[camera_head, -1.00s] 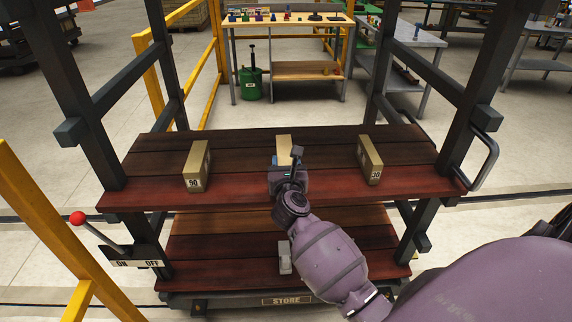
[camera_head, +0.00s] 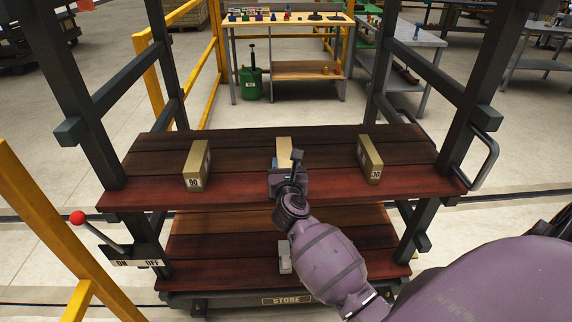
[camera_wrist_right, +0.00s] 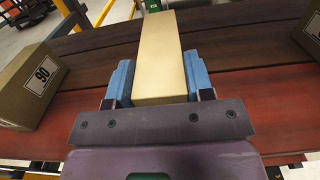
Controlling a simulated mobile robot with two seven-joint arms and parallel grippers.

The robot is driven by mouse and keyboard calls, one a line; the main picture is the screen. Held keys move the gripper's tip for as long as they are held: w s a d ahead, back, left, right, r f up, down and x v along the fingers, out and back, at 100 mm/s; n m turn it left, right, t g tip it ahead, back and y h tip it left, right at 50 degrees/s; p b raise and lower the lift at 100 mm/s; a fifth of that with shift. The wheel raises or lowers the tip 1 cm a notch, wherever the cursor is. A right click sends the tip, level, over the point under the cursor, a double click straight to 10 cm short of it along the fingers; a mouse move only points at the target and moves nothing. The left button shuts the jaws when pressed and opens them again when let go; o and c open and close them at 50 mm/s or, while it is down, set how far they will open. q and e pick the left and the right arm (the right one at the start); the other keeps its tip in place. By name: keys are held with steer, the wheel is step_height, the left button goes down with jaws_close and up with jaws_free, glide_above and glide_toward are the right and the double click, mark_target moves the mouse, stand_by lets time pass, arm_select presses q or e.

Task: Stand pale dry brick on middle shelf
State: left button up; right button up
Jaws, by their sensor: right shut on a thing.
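The pale brick (camera_wrist_right: 160,55) is between the blue fingers of my right gripper (camera_wrist_right: 158,82) in the right wrist view. In the head view the pale brick (camera_head: 284,146) shows beyond my right gripper (camera_head: 279,163), over the shelf between two darker bricks. My right gripper is shut on it. Whether the brick's underside touches the shelf is hidden. The dark red-brown plank shelf (camera_head: 240,187) spans the rack below the gripper. My left gripper is not in view.
A tan brick marked 90 (camera_head: 197,166) stands left on the same shelf, and another marked 30 (camera_head: 370,160) stands right. Clear planks separate them from the pale brick. Dark rack posts (camera_head: 85,110) flank the shelf. A lower shelf (camera_head: 215,260) holds a small grey block (camera_head: 284,258).

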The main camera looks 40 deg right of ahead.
steer(key=shift+f, duration=0.15)
steer(key=o, duration=0.9)
steer(key=shift+o, duration=0.3)
steer(key=shift+f, duration=0.1)
steer(key=v, duration=1.1)
steer(key=shift+d, duration=0.1)
